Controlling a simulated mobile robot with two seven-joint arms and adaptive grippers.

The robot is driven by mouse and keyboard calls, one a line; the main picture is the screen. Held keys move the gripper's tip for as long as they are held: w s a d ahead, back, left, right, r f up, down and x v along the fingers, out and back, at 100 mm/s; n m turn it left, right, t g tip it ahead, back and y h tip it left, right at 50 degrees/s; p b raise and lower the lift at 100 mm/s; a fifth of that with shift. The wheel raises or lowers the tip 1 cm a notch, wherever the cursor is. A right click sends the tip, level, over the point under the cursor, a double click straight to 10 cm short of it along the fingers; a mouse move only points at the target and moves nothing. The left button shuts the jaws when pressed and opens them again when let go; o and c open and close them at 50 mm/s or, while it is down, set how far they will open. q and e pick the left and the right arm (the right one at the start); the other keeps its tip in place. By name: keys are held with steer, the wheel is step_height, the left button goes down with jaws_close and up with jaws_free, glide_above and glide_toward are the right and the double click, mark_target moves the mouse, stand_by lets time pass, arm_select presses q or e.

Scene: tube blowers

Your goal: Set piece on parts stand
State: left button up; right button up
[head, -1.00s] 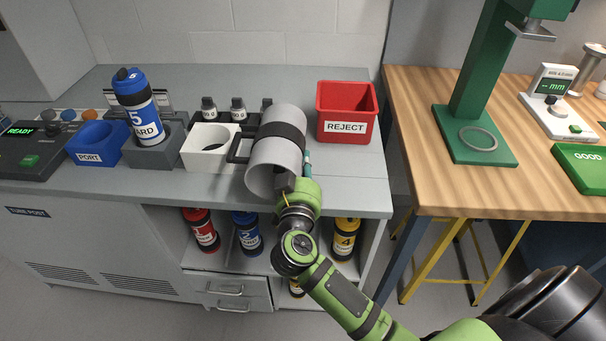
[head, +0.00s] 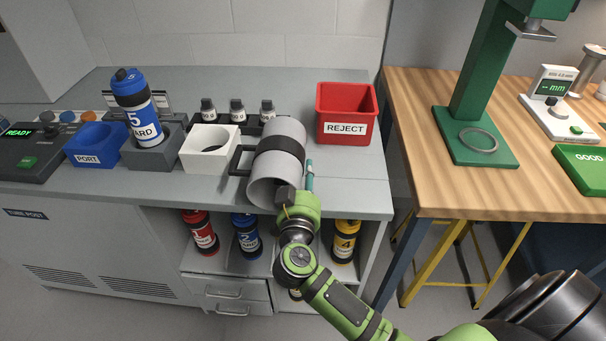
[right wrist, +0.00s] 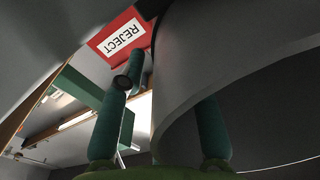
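A large grey open-ended cylinder (head: 268,188) with a black band and a black side handle is tilted over the front part of the grey counter, with its mouth toward me. My right gripper (head: 309,178) is at its right side. It appears closed on the wall: in the right wrist view the grey wall (right wrist: 240,75) passes between the teal fingers and hides much of one. The exact contact is hidden. A white block (head: 190,158) with a round hole stands just left of the cylinder. I cannot read any label naming a parts stand. My left gripper is not in view.
A red REJECT bin (head: 346,112) stands right of the cylinder. Several small bottles (head: 238,110) stand behind it. A blue PORT holder (head: 95,145) and a carrier marked 5 (head: 137,108) are at left. Bare counter (head: 345,175) lies before the bin.

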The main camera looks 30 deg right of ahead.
steer(key=shift+r, duration=0.15)
steer(key=v, duration=1.2)
steer(key=shift+b, duration=0.3)
